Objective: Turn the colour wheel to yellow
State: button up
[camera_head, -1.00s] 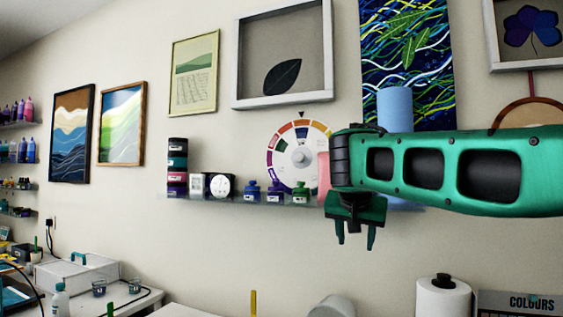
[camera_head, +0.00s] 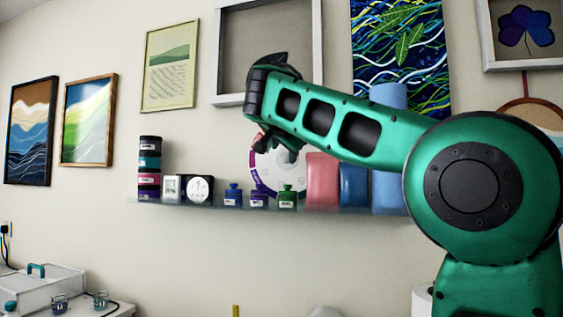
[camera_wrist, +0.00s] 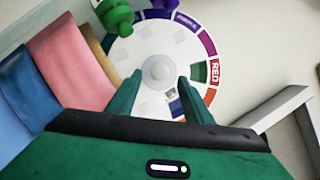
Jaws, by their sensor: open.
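The colour wheel (camera_head: 276,178) is a white disc with coloured segments round its rim, on the wall above the shelf. In the head view my gripper (camera_head: 278,146) is in front of its upper part and hides much of it. In the wrist view the wheel (camera_wrist: 178,40) shows purple, green, red and orange segments and a pale round knob (camera_wrist: 158,71) at its centre. The open fingers of my gripper (camera_wrist: 158,90) reach toward the wheel, one on each side below the knob. I cannot tell whether they touch it. No yellow segment is visible.
The glass shelf (camera_head: 215,207) carries small bottles (camera_head: 233,195), stacked jars (camera_head: 149,165), a clock (camera_head: 199,189), and pink (camera_head: 322,180) and blue blocks right of the wheel. In the wrist view a green bottle (camera_wrist: 115,15) and the pink block (camera_wrist: 68,60) are close beside the wheel.

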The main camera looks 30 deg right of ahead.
aim_at(285, 156)
jog(key=shift+x, duration=2.55)
jog(key=shift+c, duration=0.7)
grip_shut()
jog(key=shift+d, duration=0.1)
